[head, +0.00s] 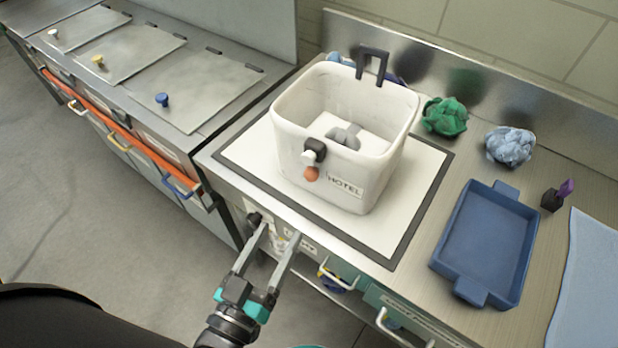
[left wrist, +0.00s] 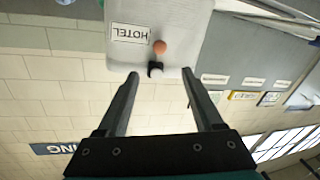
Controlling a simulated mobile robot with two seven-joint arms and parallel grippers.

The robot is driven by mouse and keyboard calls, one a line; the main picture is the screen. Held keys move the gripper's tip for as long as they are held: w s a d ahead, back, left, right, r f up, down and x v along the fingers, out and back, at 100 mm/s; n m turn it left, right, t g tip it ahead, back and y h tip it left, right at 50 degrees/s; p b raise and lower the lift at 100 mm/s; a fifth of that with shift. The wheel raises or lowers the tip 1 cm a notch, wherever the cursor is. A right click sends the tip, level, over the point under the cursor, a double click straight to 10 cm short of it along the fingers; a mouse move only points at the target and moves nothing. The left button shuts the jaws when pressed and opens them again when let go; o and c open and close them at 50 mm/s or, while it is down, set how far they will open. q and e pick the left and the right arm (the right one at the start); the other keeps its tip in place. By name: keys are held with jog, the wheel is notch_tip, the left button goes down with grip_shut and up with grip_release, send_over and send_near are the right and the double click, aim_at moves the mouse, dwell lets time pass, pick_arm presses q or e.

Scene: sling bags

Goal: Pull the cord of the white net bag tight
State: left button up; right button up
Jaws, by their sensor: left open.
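The white bag (head: 345,190), labelled HOTEL, stands upright and wide open at the top. On its front hang a black clip (head: 314,152) and an orange ball (head: 311,174); I cannot make out the cord itself. A grey piece (head: 345,136) lies inside. My left gripper (head: 276,229) is open and empty, in front of and below the bag, apart from it. In the left wrist view the orange ball (left wrist: 160,47) and black clip (left wrist: 155,69) show between and beyond the open fingers (left wrist: 160,75). My right gripper is not in view.
The bag stands on a white mat with a dark border (head: 405,240). A black hook-like handle (head: 372,64) rises at its back rim. Green (head: 444,117) and light blue (head: 511,146) crumpled cloths, a blue tray (head: 487,243) and a folded light blue cloth (head: 592,285) lie to the right.

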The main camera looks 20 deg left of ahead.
aim_at(308, 179)
pick_arm(q)
jog(key=w, duration=0.4)
jog(key=w+d, duration=0.1)
jog(key=w, duration=0.8)
jog(key=shift+w+d, duration=0.35)
jog(key=shift+d, duration=0.05)
grip_shut()
dwell(0.8)
